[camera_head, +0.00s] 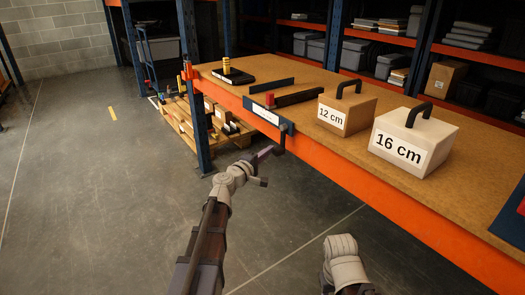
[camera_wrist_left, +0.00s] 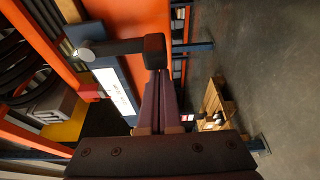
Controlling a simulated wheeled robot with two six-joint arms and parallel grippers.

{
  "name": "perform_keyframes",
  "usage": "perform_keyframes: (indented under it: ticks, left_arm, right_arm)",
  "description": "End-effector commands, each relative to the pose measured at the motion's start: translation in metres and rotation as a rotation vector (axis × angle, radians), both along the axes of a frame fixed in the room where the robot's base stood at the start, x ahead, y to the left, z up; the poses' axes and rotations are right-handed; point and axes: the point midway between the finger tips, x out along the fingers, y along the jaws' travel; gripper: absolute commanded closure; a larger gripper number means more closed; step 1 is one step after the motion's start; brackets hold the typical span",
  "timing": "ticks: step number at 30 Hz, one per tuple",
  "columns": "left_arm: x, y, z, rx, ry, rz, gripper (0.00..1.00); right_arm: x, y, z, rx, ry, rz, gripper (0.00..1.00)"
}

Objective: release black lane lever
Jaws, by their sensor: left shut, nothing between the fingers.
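The black lane lever (camera_wrist_left: 125,46) shows in the left wrist view as a dark bar. It runs from a round pivot on a blue plate (camera_wrist_left: 118,88) with a white label to a thick black grip (camera_wrist_left: 155,50). In the head view the plate (camera_head: 266,113) sits on the table's front edge, and the lever's dark end (camera_head: 280,143) hangs below it. My left gripper (camera_head: 265,152) is shut and empty, its fingertips just left of the lever's end. In the left wrist view its fingers (camera_wrist_left: 158,82) point at the grip; I cannot tell whether they touch it.
A red block (camera_head: 270,99) stands above the plate. Boxes marked 12 cm (camera_head: 340,112) and 16 cm (camera_head: 412,145) stand on the table (camera_head: 300,77). A blue post (camera_head: 197,120) and a pallet (camera_head: 185,125) are left of the lever. The floor in front is clear.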

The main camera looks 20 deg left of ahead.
Motion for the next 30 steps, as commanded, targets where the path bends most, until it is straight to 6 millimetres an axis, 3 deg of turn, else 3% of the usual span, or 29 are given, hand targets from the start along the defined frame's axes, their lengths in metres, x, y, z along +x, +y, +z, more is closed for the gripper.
perform_keyframes:
  ticks: [16, 30]
  left_arm:
    - [-0.003, -0.003, 0.001, -0.013, 0.011, 0.000, 1.00]
    - [-0.013, -0.015, 0.001, -0.145, 0.115, 0.000, 1.00]
  right_arm:
    - [0.000, 0.000, 0.002, 0.000, 0.000, 0.000, 0.50]
    - [0.000, 0.000, 0.015, 0.000, 0.000, 0.003, 0.50]
